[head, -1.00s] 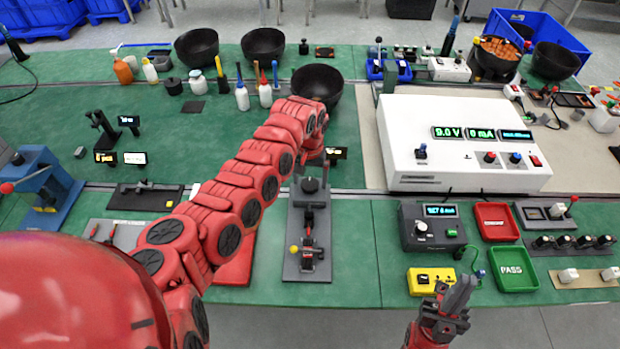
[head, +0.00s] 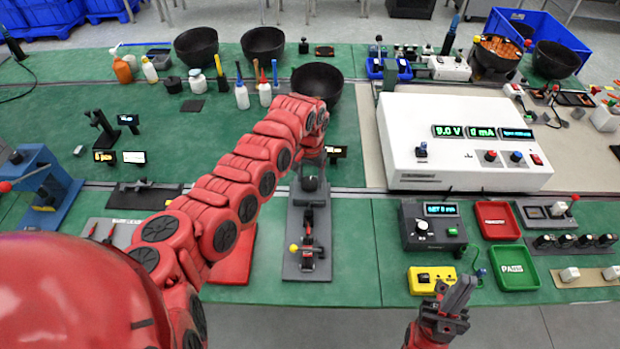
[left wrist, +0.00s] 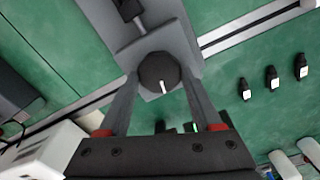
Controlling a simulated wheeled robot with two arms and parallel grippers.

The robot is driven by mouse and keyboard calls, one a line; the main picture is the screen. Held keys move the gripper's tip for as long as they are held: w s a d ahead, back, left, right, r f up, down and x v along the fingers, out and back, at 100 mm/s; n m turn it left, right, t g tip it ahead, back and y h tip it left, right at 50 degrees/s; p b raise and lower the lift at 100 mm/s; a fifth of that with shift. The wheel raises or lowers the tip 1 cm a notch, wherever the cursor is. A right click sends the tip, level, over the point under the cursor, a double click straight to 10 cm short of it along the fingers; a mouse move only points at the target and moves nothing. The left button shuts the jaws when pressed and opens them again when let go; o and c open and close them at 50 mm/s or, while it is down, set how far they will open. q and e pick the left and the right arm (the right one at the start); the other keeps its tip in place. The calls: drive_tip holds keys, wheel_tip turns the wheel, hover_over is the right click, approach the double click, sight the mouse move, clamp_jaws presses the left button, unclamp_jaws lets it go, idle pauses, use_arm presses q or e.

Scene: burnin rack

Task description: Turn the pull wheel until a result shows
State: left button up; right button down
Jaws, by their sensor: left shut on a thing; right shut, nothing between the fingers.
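The pull wheel is a round black knob (head: 310,183) on a narrow grey fixture (head: 292,240) standing in the middle of the green bench. In the left wrist view the knob (left wrist: 157,70) carries a white pointer mark on its face. My left gripper (left wrist: 158,78) is shut on the knob, one finger on each side. In the head view the left gripper (head: 312,172) comes down from above, partly hidden by my red arm. My right gripper (head: 455,298) is shut and empty at the front edge.
A large white power supply (head: 465,150) stands to the right. A grey meter box (head: 432,228), a red tray (head: 497,221) and a green tray (head: 515,268) lie nearer. Black bowls (head: 318,83) stand behind.

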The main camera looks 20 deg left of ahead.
use_arm(q)
drive_tip(key=m+b, duration=0.1)
drive_tip(key=m, duration=0.2)
drive_tip(key=shift+f+m, duration=0.15)
drive_tip(key=shift+m, duration=0.25)
drive_tip(key=m+b, duration=0.2)
drive_tip(key=m, duration=0.2)
drive_tip(key=shift+m, duration=0.3)
drive_tip(key=m+b, duration=0.2)
drive_tip(key=m, duration=0.2)
drive_tip(key=shift+s+d+m+b, duration=0.1)
drive_tip(key=shift+m+b, duration=1.1)
drive_tip(key=shift+m, duration=0.9)
drive_tip(key=o, duration=1.4)
drive_tip(key=shift+c, duration=0.2)
drive_tip(key=shift+r, duration=0.25)
